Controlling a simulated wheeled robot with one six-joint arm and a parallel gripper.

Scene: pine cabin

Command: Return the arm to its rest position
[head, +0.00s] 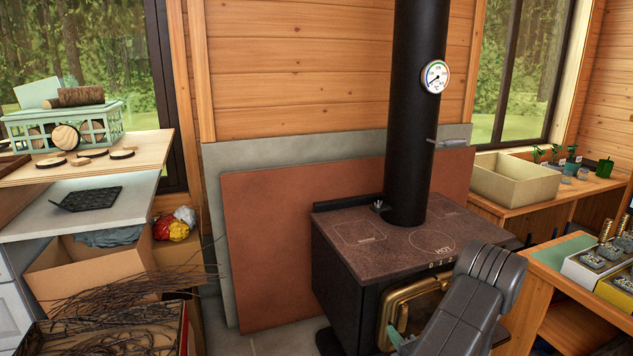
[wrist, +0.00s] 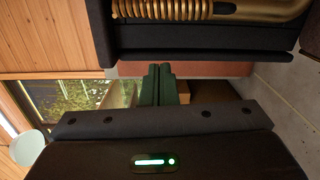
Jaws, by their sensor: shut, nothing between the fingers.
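My arm (head: 480,295) rises from the bottom edge of the head view, in front of the right side of the black wood stove (head: 345,280). My gripper shows in the wrist view, its two dark green fingers (wrist: 158,84) pressed together with nothing between them. In the wrist view the stove's dark body and brass coiled part (wrist: 180,9) lie along the top, apart from the fingers in the picture. In the head view my arm covers part of the brass-framed stove door (head: 415,300), and the gripper is not clearly visible there.
The stove top (head: 400,238) is bare and marked HOT; a black flue (head: 415,110) with a dial rises from it. A box of twigs (head: 110,335) stands at lower left.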

